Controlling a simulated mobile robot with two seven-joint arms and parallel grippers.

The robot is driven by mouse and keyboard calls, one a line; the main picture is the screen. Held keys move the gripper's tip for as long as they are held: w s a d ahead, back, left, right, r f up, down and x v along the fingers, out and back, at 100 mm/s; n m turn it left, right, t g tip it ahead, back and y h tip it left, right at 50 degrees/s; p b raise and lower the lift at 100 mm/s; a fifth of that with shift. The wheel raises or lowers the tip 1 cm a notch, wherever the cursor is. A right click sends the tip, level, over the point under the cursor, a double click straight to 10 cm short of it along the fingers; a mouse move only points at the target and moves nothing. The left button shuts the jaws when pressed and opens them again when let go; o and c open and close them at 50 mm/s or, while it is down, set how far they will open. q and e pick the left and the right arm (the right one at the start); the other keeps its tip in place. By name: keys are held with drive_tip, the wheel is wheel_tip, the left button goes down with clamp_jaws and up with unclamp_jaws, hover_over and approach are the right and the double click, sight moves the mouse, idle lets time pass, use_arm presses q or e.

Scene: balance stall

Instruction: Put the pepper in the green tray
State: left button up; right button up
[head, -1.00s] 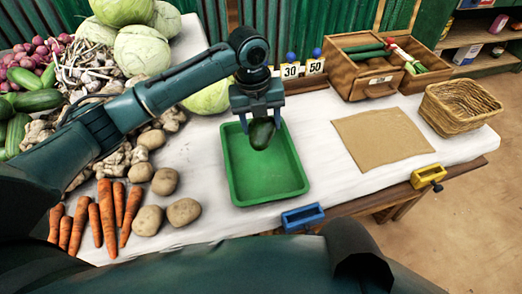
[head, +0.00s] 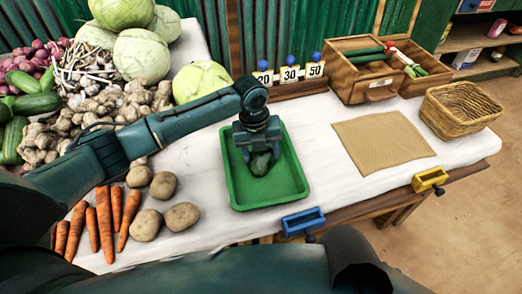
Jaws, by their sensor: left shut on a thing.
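The green tray (head: 270,196) stands on the white-covered table, left of the cardboard sheet. The pepper (head: 261,164) is dark green and is held over the inside of the tray, towards its back half. My left gripper (head: 260,154) comes down from above and is shut on the pepper. The fingers partly hide the pepper, and I cannot tell whether its underside touches the tray floor. My right gripper does not show.
Carrots (head: 105,220) and potatoes (head: 181,216) lie left of the tray, with cabbages (head: 203,80) behind. Number cards (head: 290,74) and a wooden box (head: 366,85) stand at the back. A cardboard sheet (head: 383,141) and wicker basket (head: 460,110) are right. Blue (head: 303,222) and yellow (head: 430,179) clamps sit at the front edge.

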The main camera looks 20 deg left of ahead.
use_arm(q)
drive_tip(key=o, duration=1)
drive_tip(key=shift+f, duration=0.15)
drive_tip(key=r, duration=0.4)
drive_tip(key=a+r, duration=0.1)
drive_tip(key=r, duration=0.3)
drive_tip(key=r+p, duration=0.1)
drive_tip(key=r, duration=0.3)
drive_tip(key=shift+s+a+r, duration=0.15)
drive_tip(key=shift+s, duration=0.1)
drive_tip(key=shift+s, duration=0.1)
